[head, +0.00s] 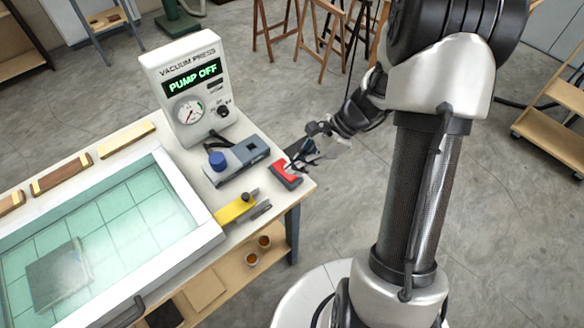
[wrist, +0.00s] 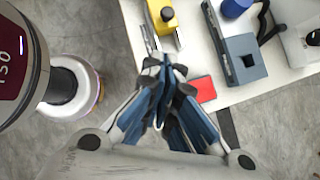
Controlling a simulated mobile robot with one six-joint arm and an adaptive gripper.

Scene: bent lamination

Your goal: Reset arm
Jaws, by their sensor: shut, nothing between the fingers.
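My gripper (head: 306,158) is shut and empty. In the head view it is by the right end of the bench, close to a red and grey tool (head: 285,174). I cannot tell whether it touches that tool. In the wrist view the blue-padded fingers of my gripper (wrist: 170,72) come together in the middle. The red tool (wrist: 203,89) lies just beyond them at the bench edge, partly covered by a finger. My arm reaches in from the right in the head view.
The white bench (head: 308,186) holds a vacuum press box (head: 190,85) reading PUMP OFF. A grey device with a blue knob (head: 238,163), a yellow tool (head: 236,208) and a framed press bed (head: 200,190) are on it too.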

